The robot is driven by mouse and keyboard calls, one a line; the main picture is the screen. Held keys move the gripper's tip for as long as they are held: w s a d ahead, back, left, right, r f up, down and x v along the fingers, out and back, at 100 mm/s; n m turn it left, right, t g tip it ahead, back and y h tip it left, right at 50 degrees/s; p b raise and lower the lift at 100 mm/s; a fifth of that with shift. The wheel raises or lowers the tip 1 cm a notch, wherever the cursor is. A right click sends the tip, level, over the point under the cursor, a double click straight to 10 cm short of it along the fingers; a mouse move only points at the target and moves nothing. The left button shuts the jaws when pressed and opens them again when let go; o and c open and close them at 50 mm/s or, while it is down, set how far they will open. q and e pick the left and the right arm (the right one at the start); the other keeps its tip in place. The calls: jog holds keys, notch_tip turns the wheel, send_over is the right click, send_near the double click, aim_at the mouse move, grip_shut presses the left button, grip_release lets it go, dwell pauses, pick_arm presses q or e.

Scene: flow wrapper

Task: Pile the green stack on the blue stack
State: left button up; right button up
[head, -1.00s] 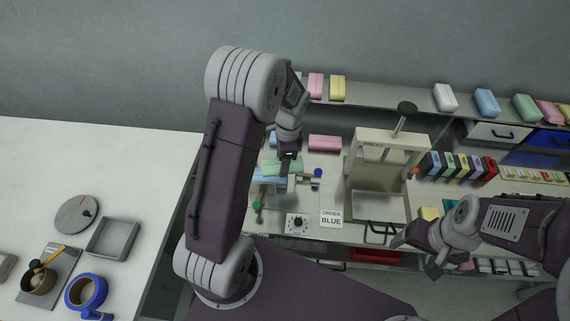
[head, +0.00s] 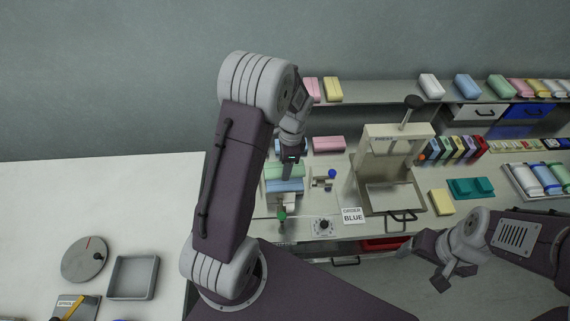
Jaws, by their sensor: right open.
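A green stack (head: 272,171) and a blue stack (head: 285,186) show at the left of the bench, below the tip of my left arm. The green one appears directly above and behind the blue one. Whether it rests on it or is held just over it is hard to tell. My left gripper (head: 288,172) reaches down at the green stack and covers part of it. Its fingers are small and dark, and their opening is not clear. My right gripper (head: 444,277) is open and empty, in front of the bench at the lower right.
A press (head: 390,160) with a lever stands right of the stacks. An order card (head: 353,215) reading BLUE and a dial box (head: 323,226) lie at the front. A pink stack (head: 328,144) lies behind. A shelf (head: 385,92) holds several coloured stacks. The white table (head: 90,200) is left.

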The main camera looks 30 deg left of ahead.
aim_at(284, 183)
pick_arm(q)
notch_tip(284, 183, down, 7)
jog(key=b, duration=0.5)
jog(key=shift+r+b, duration=0.15)
jog(key=shift+b, duration=0.25)
jog(key=shift+d, duration=0.1)
jog(key=shift+f, duration=0.35)
jog(key=o, duration=1.4)
jog(key=r, duration=0.6)
jog(key=d+r, duration=0.1)
jog(key=r, duration=0.1)
jog(key=shift+w+r+p, duration=0.35)
jog(key=shift+r+p, duration=0.05)
jog(key=shift+w+a+r, duration=0.1)
jog(key=shift+a, duration=0.05)
